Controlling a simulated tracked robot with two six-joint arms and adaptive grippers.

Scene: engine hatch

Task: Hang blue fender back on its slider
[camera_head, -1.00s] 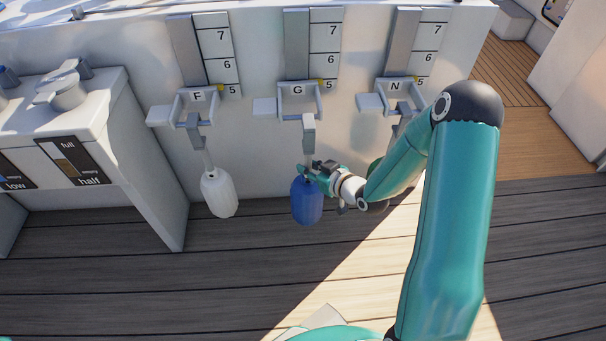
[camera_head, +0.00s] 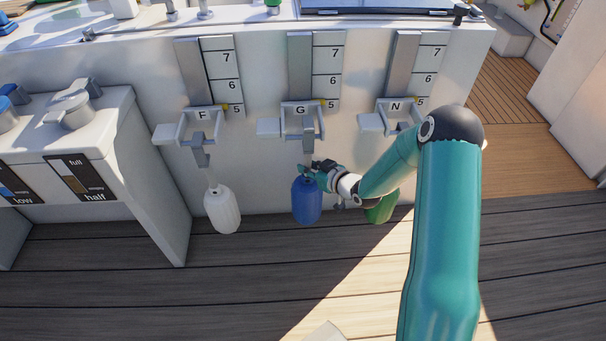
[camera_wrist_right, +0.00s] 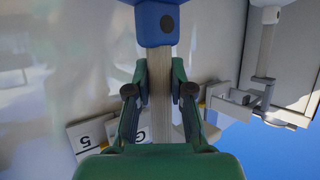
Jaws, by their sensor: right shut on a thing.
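The blue fender (camera_head: 307,203) hangs upright in front of the white wall, below the slider marked G (camera_head: 302,118). My right gripper (camera_head: 314,172) is at the fender's top. In the right wrist view its two fingers (camera_wrist_right: 160,95) are closed around the pale strap (camera_wrist_right: 161,70) just beyond the blue fender's top (camera_wrist_right: 155,22). The grey hook piece (camera_head: 308,134) of slider G is directly above the gripper. Whether the strap's upper end touches the hook is hidden. My left gripper is not in view.
A white fender (camera_head: 222,209) hangs under slider F (camera_head: 201,124). A green fender (camera_head: 381,208), partly behind my right arm, is below slider N (camera_head: 390,117). A white cabinet (camera_head: 105,130) with level labels stands at left. The wooden deck (camera_head: 250,285) in front is clear.

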